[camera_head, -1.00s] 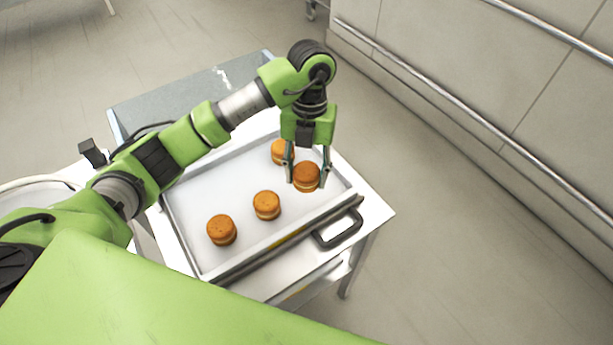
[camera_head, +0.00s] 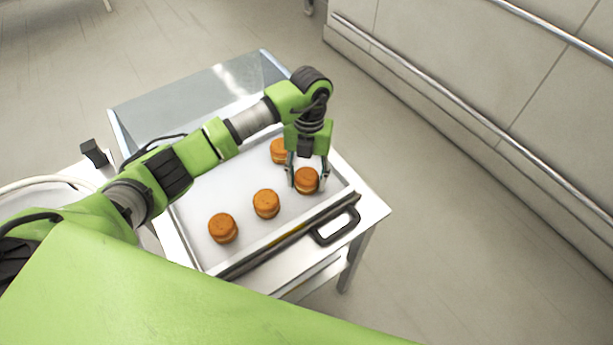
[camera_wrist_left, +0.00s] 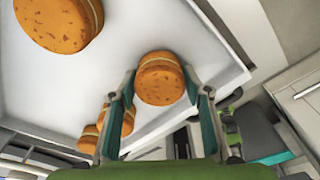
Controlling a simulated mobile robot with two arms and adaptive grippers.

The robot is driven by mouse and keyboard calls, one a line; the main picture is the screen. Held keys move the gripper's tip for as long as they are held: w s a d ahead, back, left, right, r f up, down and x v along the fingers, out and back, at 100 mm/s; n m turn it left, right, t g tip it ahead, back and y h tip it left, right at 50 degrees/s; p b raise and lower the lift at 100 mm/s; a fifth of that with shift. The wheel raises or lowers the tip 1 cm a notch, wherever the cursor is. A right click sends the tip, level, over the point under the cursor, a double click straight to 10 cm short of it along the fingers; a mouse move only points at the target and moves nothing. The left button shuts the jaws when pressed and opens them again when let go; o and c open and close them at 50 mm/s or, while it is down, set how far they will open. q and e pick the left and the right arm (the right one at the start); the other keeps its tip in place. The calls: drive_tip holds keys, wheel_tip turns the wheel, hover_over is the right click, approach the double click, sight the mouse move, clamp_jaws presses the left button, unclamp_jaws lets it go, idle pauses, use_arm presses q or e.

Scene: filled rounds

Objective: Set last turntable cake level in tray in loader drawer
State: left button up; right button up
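My left gripper (camera_head: 307,184) points down over the right part of the pale tray (camera_head: 192,215). Its fingers are closed on the sides of an orange-brown round cake (camera_head: 307,178), which looks level and low at the tray surface. Whether it touches the tray is hard to tell. In the left wrist view this cake (camera_wrist_left: 160,80) sits between the fingertips (camera_wrist_left: 160,88). Three similar cakes stand in the tray: one at front left (camera_head: 222,228), one in the middle (camera_head: 266,203), and one behind the gripper (camera_head: 279,150), partly hidden. My right gripper is out of view.
The tray lies in the pulled-out drawer with a dark front edge and a black-framed handle (camera_head: 336,226). A grey, shiny loader top (camera_head: 190,95) is behind it. A wall with a metal rail (camera_head: 440,105) stands right; open floor lies between.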

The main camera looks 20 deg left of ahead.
sight(308, 170)
use_arm(q)
drive_tip(key=shift+o, duration=0.9)
drive_tip(key=shift+r, duration=0.2)
drive_tip(key=shift+w+r, duration=0.1)
drive_tip(key=shift+r, duration=0.15)
drive_tip(key=r, duration=0.3)
drive_tip(key=w+r+b, duration=0.1)
drive_tip(key=r, duration=0.2)
drive_tip(key=r+b, duration=0.1)
drive_tip(key=r, duration=0.2)
drive_tip(key=shift+w+a+r, duration=0.1)
drive_tip(key=shift+w+r, duration=0.15)
drive_tip(key=shift+r, duration=0.95)
